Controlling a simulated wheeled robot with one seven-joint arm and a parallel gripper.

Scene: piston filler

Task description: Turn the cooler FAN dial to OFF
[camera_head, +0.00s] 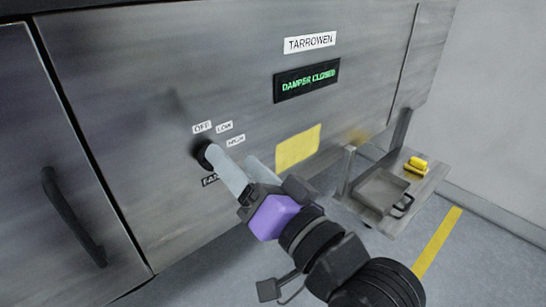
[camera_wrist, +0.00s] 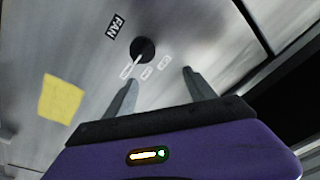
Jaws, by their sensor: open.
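The FAN dial (camera_wrist: 143,49) is a round black knob on the steel cooler panel, with a white pointer line that appears to point to the HIGH label (camera_wrist: 127,71). The LOW label (camera_wrist: 147,73) and OFF label (camera_wrist: 164,62) are beside it. In the head view the dial (camera_head: 201,147) is partly hidden behind one finger, and OFF (camera_head: 202,127) is above it. My gripper (camera_wrist: 159,78) is open and empty, its fingers apart, just off the dial on its label side. I cannot tell whether a finger touches the panel. It also shows in the head view (camera_head: 231,157).
A yellow sheet (camera_head: 298,147) and a display reading DAMPER CLOSED (camera_head: 307,80) are on the panel. A black door handle (camera_head: 73,216) sticks out at left. A low stand (camera_head: 412,201) with a grey tray and a yellow object is at right.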

